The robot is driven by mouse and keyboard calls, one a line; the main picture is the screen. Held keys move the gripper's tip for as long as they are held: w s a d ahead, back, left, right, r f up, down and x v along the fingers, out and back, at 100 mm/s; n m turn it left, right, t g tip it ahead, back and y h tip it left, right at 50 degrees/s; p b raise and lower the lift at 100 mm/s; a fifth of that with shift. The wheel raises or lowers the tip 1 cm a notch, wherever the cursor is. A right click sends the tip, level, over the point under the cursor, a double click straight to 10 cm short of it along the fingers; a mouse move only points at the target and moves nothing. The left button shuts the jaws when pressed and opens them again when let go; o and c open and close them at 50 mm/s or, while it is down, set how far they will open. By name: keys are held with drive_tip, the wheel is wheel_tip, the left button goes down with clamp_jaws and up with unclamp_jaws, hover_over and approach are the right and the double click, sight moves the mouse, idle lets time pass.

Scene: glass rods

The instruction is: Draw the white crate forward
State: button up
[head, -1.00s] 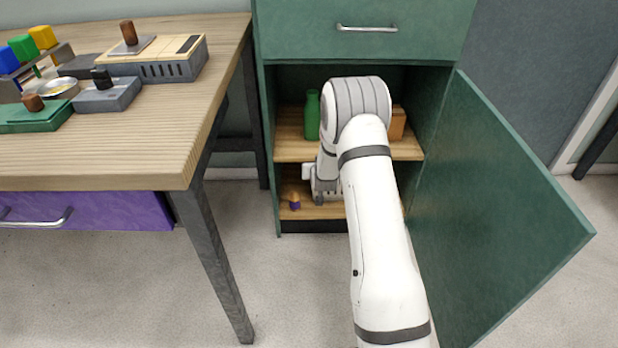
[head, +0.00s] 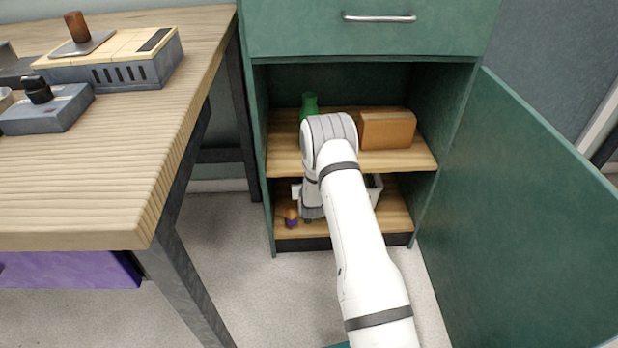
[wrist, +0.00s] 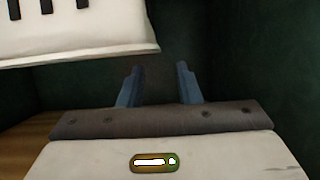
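The white crate (head: 376,189) stands on the lower shelf of the open green cabinet, mostly hidden behind my arm in the head view. In the wrist view the white crate (wrist: 85,38) fills the top left, with dark slots in its wall and its edge running above the fingers. My gripper (wrist: 158,84) shows two blue fingers with an empty gap between them. They are apart from each other, and I cannot tell whether they touch the crate. In the head view my gripper's fingers are hidden by the wrist at the lower shelf.
A small purple and orange item (head: 291,218) stands at the lower shelf's front left. A green bottle (head: 310,104) and brown box (head: 388,130) are on the upper shelf. The cabinet door (head: 535,210) stands open at right. A wooden table (head: 130,150) is at left.

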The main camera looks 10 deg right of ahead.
drive_tip(key=shift+w+d+f, duration=0.25)
drive_tip(key=shift+w+d, duration=0.1)
drive_tip(key=shift+d, duration=0.05)
drive_tip(key=b+x, duration=0.3)
drive_tip(key=x, duration=0.3)
drive_tip(key=shift+w+d+f+b, duration=0.15)
drive_tip(key=shift+w+f+b, duration=0.05)
drive_tip(key=shift+w+b, duration=0.15)
drive_tip(key=shift+c, duration=0.3)
clamp_jaws()
